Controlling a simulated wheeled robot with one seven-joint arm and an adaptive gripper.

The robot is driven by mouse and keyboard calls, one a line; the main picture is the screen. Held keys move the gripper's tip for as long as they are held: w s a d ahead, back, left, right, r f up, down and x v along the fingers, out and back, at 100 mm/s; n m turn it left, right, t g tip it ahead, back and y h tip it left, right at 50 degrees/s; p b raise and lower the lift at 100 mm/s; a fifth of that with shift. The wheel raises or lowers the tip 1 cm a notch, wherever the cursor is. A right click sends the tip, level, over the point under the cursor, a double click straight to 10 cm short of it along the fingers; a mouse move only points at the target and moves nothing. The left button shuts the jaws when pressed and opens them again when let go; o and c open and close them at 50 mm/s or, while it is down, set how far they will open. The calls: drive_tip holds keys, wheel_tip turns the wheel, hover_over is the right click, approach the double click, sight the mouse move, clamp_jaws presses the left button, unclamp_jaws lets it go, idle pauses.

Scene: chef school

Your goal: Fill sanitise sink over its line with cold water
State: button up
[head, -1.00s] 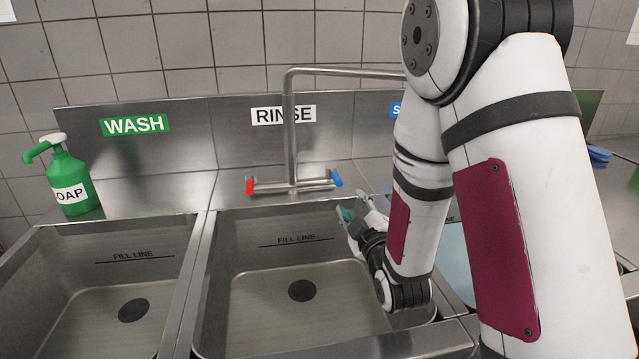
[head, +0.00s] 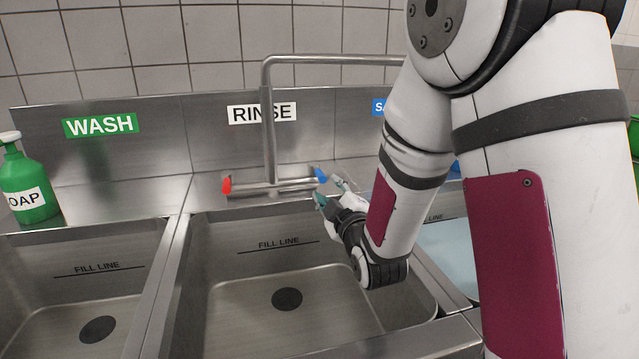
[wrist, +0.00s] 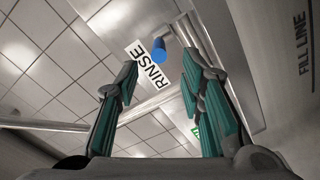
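The tap (head: 268,130) stands behind the rinse sink, its spout running right behind my arm; the spout's end is hidden. It has a red handle (head: 227,185) on the left and a blue handle (head: 321,175) on the right. My gripper (head: 328,194) is just below and in front of the blue handle. In the wrist view my gripper is open and empty, with the blue handle (wrist: 160,50) beyond and between its fingertips. The sanitise sink (head: 462,302) is mostly hidden by my arm; a pale blue surface like water shows in it, below its partly visible fill line.
The rinse sink (head: 225,325) in the middle and the wash sink (head: 50,325) on the left look empty. A green soap bottle (head: 30,190) stands at the far left. The steel splashback (head: 150,160) is close behind the tap.

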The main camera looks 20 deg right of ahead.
sight(320, 172)
drive_tip(key=w, duration=0.8)
drive_tip(key=shift+w, duration=0.4)
drive_tip(key=shift+c, duration=0.2)
clamp_jaws()
